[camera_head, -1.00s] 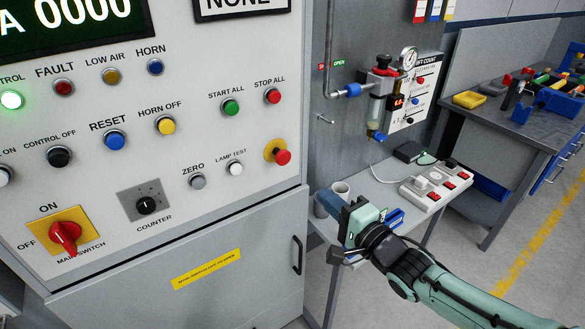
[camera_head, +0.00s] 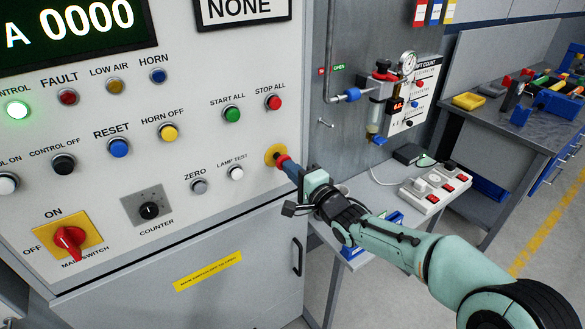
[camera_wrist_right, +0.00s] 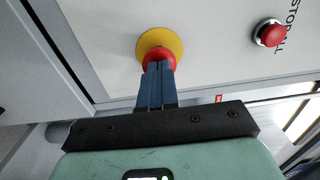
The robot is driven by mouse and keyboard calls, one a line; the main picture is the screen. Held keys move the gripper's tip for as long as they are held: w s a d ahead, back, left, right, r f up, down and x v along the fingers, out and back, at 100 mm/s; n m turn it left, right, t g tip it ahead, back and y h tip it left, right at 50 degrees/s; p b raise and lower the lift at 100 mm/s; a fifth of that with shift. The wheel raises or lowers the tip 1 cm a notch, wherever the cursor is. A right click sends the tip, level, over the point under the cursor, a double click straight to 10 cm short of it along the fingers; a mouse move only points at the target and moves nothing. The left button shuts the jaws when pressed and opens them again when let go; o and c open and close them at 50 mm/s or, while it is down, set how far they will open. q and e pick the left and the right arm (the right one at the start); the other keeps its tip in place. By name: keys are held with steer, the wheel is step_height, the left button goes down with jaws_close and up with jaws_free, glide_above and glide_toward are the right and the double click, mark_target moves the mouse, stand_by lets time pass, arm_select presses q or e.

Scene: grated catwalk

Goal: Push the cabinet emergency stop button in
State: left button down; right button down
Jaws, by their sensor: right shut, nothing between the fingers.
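The emergency stop button is a red mushroom head on a yellow round plate (camera_head: 271,154), low on the right side of the cabinet's grey panel. In the right wrist view the red head (camera_wrist_right: 158,56) shows in front of the yellow plate (camera_wrist_right: 160,42). My right gripper (camera_head: 284,163) is shut and empty, its blue fingertips (camera_wrist_right: 157,70) at the front of the red head. They look in contact with it, and cover part of it. I cannot tell how far the head is pressed in. My left gripper is not in view.
The red STOP ALL button (camera_head: 274,102) and green START ALL button (camera_head: 232,114) sit above. The lamp test button (camera_head: 236,172) is left of it. A cabinet door handle (camera_head: 297,255) is below. A side table with a power strip (camera_head: 435,188) stands right.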

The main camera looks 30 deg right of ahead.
stand_by(0.3)
steer(key=shift+w+a+r, duration=0.1)
steer(key=shift+w+r, duration=0.25)
steer(key=shift+w, duration=0.5)
steer(key=shift+a, duration=0.1)
